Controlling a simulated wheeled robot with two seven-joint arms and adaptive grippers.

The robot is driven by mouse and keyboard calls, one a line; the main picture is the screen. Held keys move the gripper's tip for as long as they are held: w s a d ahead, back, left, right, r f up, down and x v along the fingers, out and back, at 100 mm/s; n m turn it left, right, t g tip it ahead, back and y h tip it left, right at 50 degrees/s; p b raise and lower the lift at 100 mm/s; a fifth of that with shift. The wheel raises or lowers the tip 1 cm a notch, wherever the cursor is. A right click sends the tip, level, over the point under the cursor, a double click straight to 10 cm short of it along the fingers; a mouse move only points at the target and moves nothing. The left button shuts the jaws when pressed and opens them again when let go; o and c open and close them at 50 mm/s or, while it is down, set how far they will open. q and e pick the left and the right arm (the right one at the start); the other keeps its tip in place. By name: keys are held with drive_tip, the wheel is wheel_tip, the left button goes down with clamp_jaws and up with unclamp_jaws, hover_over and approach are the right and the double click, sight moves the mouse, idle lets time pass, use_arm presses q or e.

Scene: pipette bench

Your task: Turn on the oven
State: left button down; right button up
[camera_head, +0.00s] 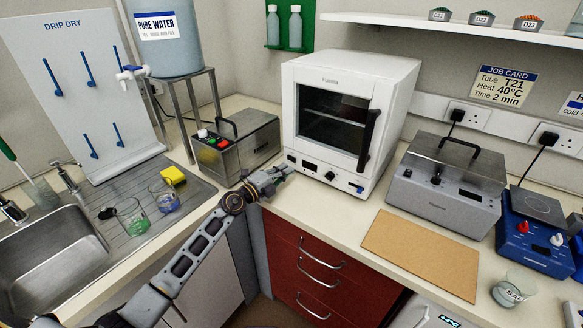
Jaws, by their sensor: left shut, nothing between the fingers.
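The white oven (395,85) stands at the back middle of the bench, its door with a dark window (333,117) shut and a black vertical handle (369,140) on the door's right side. Its lower front panel holds a small display (309,165), a knob (330,175) and a blue-marked control (357,187). My left gripper (284,172) is shut and empty, close in front of the panel's lower left corner. I cannot tell whether it touches the panel. The fingertips are small and partly blurred. My right gripper is not in view.
A metal box with colored buttons (245,143) stands left of the oven. A grey lidded bath (445,190) and a blue hotplate (530,240) stand right. A brown board (425,252) lies in front. The sink (40,262) and glassware are at the left.

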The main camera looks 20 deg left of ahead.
sight(299, 161)
use_arm(q)
drive_tip(key=shift+x, duration=1.35)
drive_tip(key=shift+w+d+b, duration=0.25)
drive_tip(key=shift+w+b, duration=0.05)
drive_tip(key=shift+w, duration=0.2)
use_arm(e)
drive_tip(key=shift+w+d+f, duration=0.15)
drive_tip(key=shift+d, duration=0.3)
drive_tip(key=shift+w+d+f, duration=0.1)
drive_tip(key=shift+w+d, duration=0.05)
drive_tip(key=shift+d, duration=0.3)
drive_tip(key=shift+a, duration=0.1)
